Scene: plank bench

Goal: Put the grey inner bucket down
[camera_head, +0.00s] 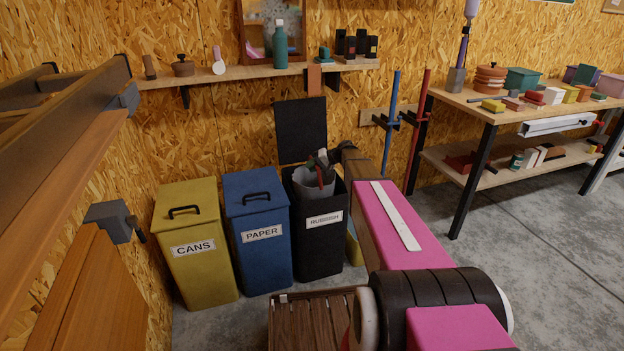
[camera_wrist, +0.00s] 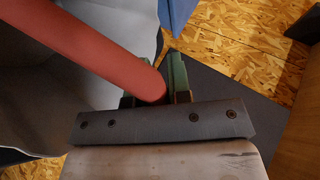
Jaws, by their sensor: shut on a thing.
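The grey inner bucket (camera_head: 308,184) shows in the head view at the mouth of the black bin labelled RUBBISH (camera_head: 320,240). Its upper part stands in the bin's opening and its lower part is hidden by the bin walls. My gripper (camera_head: 327,162) is at the bucket's back right rim, shut on it. In the wrist view the bucket's pale grey inside (camera_wrist: 75,100) fills the left, and my gripper's green fingers (camera_wrist: 160,72) are partly covered by a red rod-like thing (camera_wrist: 95,55). The exact grip point is hidden.
The bin's black lid (camera_head: 301,130) is raised against the wall. The blue PAPER bin (camera_head: 260,262) and yellow CANS bin (camera_head: 205,275) stand closed to the left. A slatted wooden crate (camera_head: 310,322) is in front. Open concrete floor (camera_head: 510,240) lies to the right.

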